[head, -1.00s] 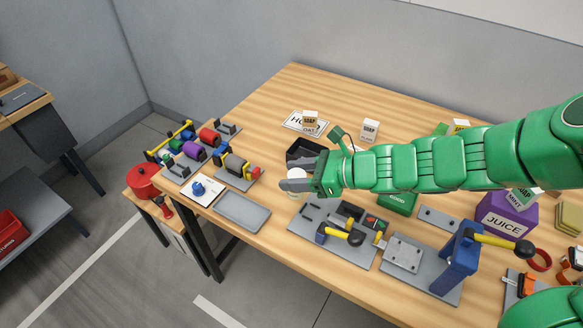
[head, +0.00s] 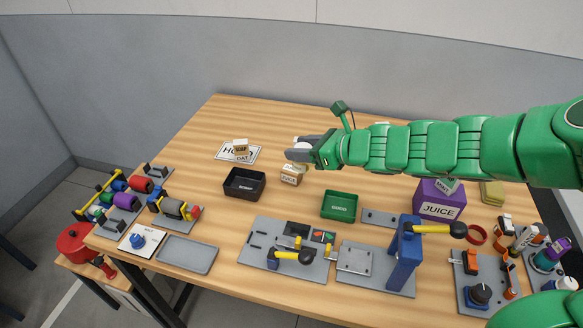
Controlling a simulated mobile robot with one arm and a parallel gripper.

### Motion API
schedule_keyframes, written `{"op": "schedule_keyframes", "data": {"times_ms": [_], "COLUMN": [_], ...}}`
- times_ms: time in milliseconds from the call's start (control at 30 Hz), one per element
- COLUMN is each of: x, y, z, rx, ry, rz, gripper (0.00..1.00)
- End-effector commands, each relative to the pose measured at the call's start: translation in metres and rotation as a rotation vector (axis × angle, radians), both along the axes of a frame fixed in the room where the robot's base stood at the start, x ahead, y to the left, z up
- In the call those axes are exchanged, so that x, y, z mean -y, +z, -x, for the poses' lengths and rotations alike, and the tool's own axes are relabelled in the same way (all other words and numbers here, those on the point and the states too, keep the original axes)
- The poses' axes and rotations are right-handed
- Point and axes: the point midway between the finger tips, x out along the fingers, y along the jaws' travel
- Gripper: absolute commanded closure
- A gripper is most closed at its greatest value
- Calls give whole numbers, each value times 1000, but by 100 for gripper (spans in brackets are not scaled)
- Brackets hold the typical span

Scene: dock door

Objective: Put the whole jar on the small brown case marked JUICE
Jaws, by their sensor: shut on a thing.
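My gripper (head: 298,153) is shut on a white jar (head: 301,143), which is mostly hidden by the fingers. The small brown case marked JUICE (head: 290,177) stands on the table just below the gripper in the picture. The jar appears above or slightly behind the case; I cannot tell whether they touch. A larger purple case, also marked JUICE (head: 440,204), stands to the right with a green-and-white box on it.
A black tray (head: 245,186) lies left of the brown case, and a green tray (head: 339,207) to its right. A soap box (head: 240,147) sits on a HOLD sheet. A blue post with a yellow lever (head: 407,250) stands in front. The back left tabletop is clear.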

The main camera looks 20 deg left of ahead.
Motion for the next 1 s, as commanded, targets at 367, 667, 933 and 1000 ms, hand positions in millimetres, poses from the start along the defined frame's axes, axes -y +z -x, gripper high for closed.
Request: {"op": "schedule_keyframes", "data": {"times_ms": [367,667,933,1000], "x": [-15,-34,-46,-49], "y": [-18,-36,-61,-69], "z": [-39,-75,-99,-104], "rx": [-3,-3,-1,-3], "ry": [-13,-14,-13,-13], "rz": [0,2,2,2], "gripper": [89,89,89,89]}}
